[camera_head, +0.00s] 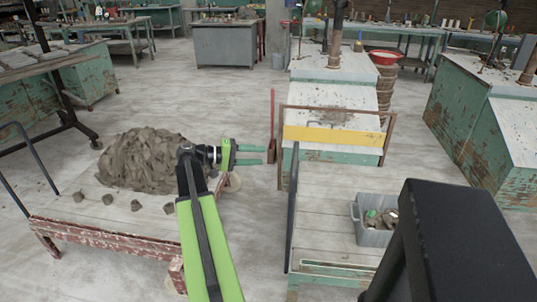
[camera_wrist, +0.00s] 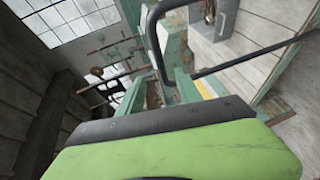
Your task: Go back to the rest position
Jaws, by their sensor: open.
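My gripper (camera_head: 252,154) is at the end of the green arm (camera_head: 213,245) in the head view. Its two teal fingers point right and stand apart, with nothing between them. In the wrist view the fingers (camera_wrist: 160,92) are partly hidden behind the green and black housing of my arm.
Several small clay lumps (camera_head: 108,199) lie in front of the heap. A grey bin (camera_head: 374,236) with scraps stands on the pale table at the right. A cabinet with a yellow strip (camera_head: 335,135) stands behind it. Open floor (camera_head: 215,105) lies beyond my gripper.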

